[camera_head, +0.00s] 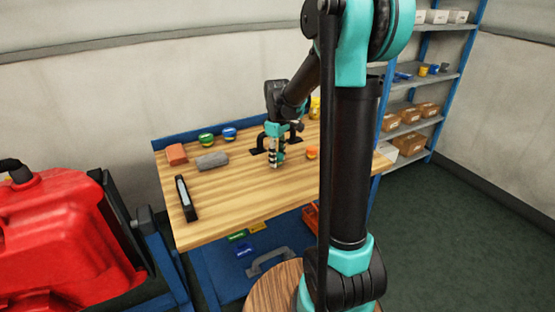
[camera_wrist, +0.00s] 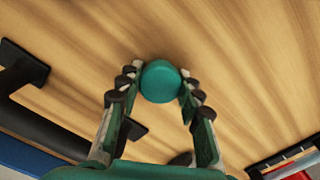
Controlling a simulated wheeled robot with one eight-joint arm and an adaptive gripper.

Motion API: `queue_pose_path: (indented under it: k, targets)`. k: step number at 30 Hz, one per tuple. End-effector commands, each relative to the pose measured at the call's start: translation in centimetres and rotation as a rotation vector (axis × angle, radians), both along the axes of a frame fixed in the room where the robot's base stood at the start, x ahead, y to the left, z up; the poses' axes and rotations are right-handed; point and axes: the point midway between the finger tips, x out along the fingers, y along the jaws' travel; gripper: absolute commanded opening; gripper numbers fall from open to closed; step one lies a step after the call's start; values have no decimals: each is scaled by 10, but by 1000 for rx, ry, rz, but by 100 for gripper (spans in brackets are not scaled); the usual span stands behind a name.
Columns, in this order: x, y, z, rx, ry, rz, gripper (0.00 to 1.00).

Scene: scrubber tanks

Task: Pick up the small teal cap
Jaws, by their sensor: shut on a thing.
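The small teal cap (camera_wrist: 160,82) is round with a flat top. In the wrist view it sits between the fingertips of my gripper (camera_wrist: 160,88), with a finger against each side. The wood tabletop shows behind it; I cannot tell whether the cap touches the wood or is just above it. In the head view my gripper (camera_head: 275,162) points down over the middle of the workbench (camera_head: 225,205), and the cap cannot be made out there.
On the bench are a black handle (camera_head: 296,136), an orange cap (camera_head: 312,152), a grey roll (camera_head: 212,161), a red-brown block (camera_head: 176,154), a green tub (camera_head: 206,139), a blue tub (camera_head: 229,134) and a black bar-shaped tool (camera_head: 186,199). The bench's front middle is clear.

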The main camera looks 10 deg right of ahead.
Motion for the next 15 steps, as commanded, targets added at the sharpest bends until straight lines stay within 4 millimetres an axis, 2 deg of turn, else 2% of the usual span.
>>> queue_pose_path:
  k: [8,11,15]
  targets:
    - [0,0,9,0,0,0,16]
    - [0,0,20,0,0,0,16]
    - [0,0,49,0,0,0,16]
